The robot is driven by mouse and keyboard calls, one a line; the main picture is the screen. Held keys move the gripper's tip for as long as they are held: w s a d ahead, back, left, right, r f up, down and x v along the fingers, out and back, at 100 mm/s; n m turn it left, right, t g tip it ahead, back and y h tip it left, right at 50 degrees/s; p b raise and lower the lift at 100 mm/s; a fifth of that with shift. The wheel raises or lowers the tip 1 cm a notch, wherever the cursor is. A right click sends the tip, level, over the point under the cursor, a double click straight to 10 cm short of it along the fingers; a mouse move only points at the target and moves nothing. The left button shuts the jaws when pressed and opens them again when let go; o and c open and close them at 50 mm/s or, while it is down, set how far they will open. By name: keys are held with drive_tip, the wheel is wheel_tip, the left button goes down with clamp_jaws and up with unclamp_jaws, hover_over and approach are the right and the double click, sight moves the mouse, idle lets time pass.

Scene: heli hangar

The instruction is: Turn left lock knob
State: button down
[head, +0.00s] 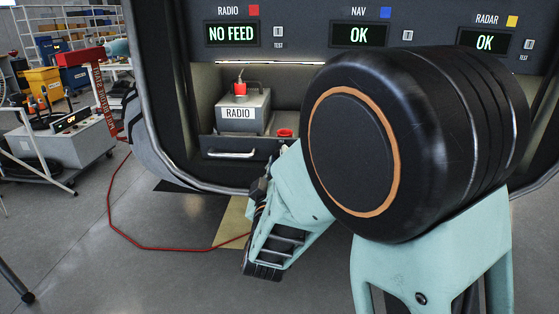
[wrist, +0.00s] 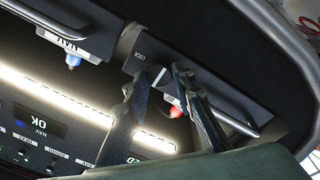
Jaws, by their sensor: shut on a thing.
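In the wrist view, which sees the panel tilted and upside down, the lock knob (wrist: 159,77) sits on a dark drawer front beside the printed word LOCK. A pale line marks its face. My gripper (wrist: 157,77) has one finger on each side of it, closed on the knob. In the head view the knob is hidden behind my arm, and the fingertips cannot be made out. The radio box (head: 241,112), grey with a red plug on top, stands in an open drawer (head: 240,145) with a pale handle.
A red connector (head: 285,133) sits by the radio box; a blue one (wrist: 72,60) shows near the NAV label. Screens above read NO FEED for radio (head: 232,34) and OK for NAV (head: 360,34). A red cable (head: 150,247) lies on the floor.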

drive_tip(key=shift+r, duration=0.1)
drive_tip(key=c, duration=1.6)
unclamp_jaws()
drive_tip(key=s, duration=0.5)
drive_tip(key=s+f, duration=0.1)
drive_tip(key=s, duration=0.1)
drive_tip(key=shift+s+a, duration=0.15)
drive_tip(key=shift+s, duration=0.05)
